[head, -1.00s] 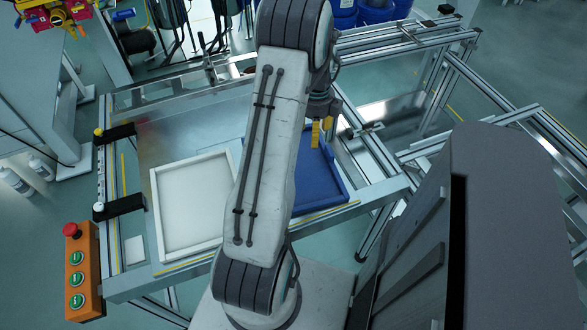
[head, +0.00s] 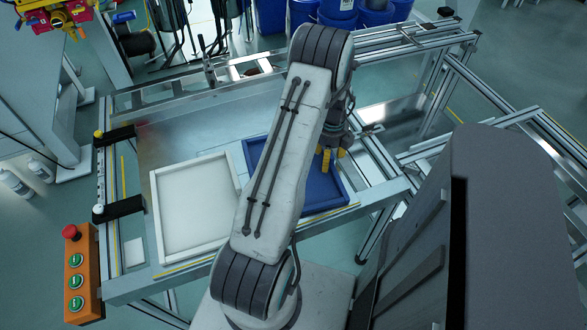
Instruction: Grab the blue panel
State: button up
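The blue panel (head: 322,196) is a shallow tray with raised rims, lying on the metal fixture table. My arm crosses in front of it and hides its middle. My gripper (head: 332,158) has yellow fingertips and points down over the right part of the blue panel, near its far right rim. The fingertips look spread apart, with nothing seen between them. I cannot tell how high they are above the panel.
A white panel (head: 190,215) of similar form lies just left of the blue one. An orange button box (head: 83,275) with a red knob is at the table's left front. Black clamps (head: 118,208) stand along the left edge. Aluminium rails frame the right side.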

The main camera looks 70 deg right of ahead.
jog(key=shift+f, duration=0.1)
grip_shut()
dwell(0.6)
